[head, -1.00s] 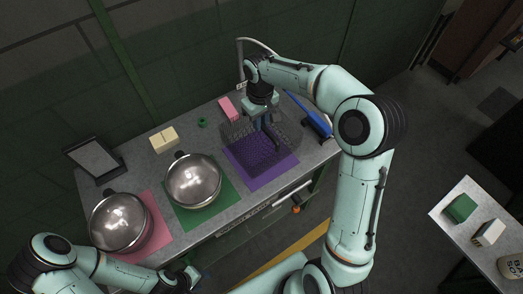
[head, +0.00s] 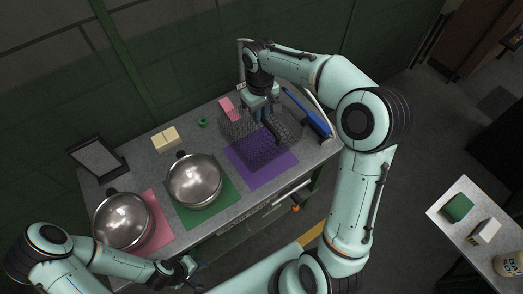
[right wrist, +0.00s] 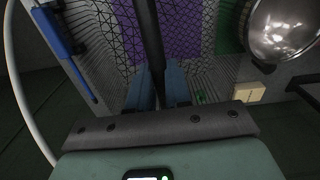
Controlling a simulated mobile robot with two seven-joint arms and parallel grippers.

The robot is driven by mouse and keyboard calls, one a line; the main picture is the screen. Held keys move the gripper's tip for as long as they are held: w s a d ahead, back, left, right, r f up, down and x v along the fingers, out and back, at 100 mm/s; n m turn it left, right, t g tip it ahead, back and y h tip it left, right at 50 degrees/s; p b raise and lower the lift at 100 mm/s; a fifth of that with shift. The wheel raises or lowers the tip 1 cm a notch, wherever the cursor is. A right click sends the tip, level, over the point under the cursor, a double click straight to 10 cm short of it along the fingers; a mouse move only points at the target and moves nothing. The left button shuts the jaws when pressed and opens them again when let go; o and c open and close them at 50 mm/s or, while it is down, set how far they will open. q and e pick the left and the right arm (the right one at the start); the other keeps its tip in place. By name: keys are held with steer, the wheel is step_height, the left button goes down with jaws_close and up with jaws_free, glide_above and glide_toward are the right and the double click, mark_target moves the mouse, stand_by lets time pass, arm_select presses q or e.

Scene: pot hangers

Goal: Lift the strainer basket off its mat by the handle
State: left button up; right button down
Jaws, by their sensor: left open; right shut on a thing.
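The strainer basket (head: 240,128) is a dark wire-mesh basket over the back part of the purple mat (head: 262,182). Its dark handle (right wrist: 150,35) runs between the blue fingers of my right gripper (head: 264,118), which is shut on it. The right wrist view shows these fingers (right wrist: 157,90) around the handle, with mesh on both sides and the purple mat (right wrist: 168,30) behind. The basket appears raised above the mat, but the gap is hard to judge from above. My left gripper (head: 190,272) is open and empty near the table's front edge.
A blue brush (head: 308,113) lies right of the basket; a pink block (head: 226,104) and green ring (head: 203,122) lie behind-left.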

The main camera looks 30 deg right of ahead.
steer(key=shift+r, duration=2.7)
